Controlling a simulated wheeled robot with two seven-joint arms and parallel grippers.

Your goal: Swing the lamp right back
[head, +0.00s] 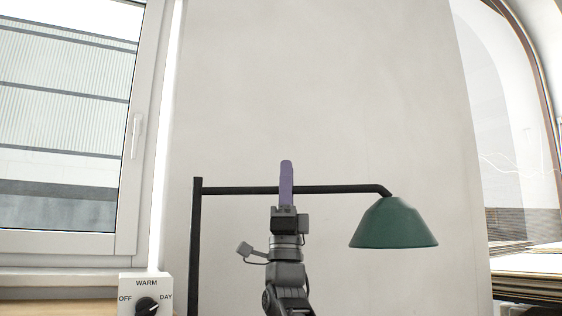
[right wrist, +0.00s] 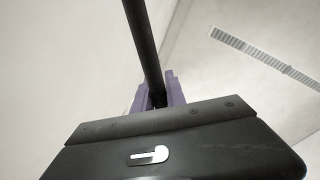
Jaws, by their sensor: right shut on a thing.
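The lamp has a green shade (head: 394,223) hanging from the right end of a dark horizontal arm (head: 235,190). The arm joins an upright dark post (head: 195,245) on the left. My right gripper (head: 286,185) has purple fingers and points up at the middle of the lamp arm. In the right wrist view the lamp arm (right wrist: 143,45) runs down between the purple fingers (right wrist: 157,98), and the gripper is shut on it. The far finger and the exact contact are partly hidden in the head view. My left gripper is not in view.
A white switch box (head: 146,294) with a black knob and the labels OFF, WARM and DAY stands at lower left. A window (head: 70,120) is behind it. Stacked sheets (head: 530,265) lie at the right. The wall (head: 320,80) behind the lamp is bare.

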